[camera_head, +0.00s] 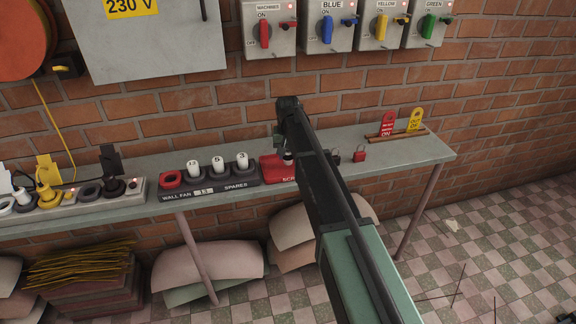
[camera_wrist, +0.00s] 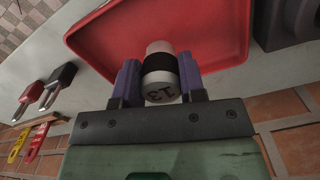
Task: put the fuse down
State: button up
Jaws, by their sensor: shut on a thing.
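My gripper (camera_wrist: 158,78) is shut on a white fuse (camera_wrist: 158,92) with a black band and the number 13, upside down in the wrist view. The fuse is over the red scrap tray (camera_wrist: 95,38); whether it touches the tray floor I cannot tell. In the head view my gripper (camera_head: 287,150) is above the red tray (camera_head: 270,168), and my arm hides the tray's right part and most of its lettering. The fuse (camera_head: 288,158) shows only in part there. No other thing shows in the visible part of the tray.
Left of the tray, a dark fuse rack (camera_head: 215,186) marked WALL FAN and SPARES holds three white fuses and an empty-looking red ring (camera_head: 170,179). Right of it on the shelf (camera_head: 437,151) are a red padlock (camera_head: 359,154), a dark padlock (camera_head: 335,157) and red and yellow tags.

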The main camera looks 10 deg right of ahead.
aim_at(288, 150)
jog(key=shift+f, duration=0.95)
jog(key=shift+r, duration=0.3)
jog(key=shift+f, duration=0.4)
jog(key=o, duration=0.9)
notch_tip(288, 150, up, 13)
jog(key=p, duration=1.2)
jog(key=shift+p, duration=0.3)
jog(key=s+n, duration=0.1)
jog(key=s, duration=1.5)
jog(key=s+n, duration=0.1)
jog(key=s, duration=1.5)
jog(key=shift+s+d+f, duration=0.1)
jog(key=shift+s, duration=0.1)
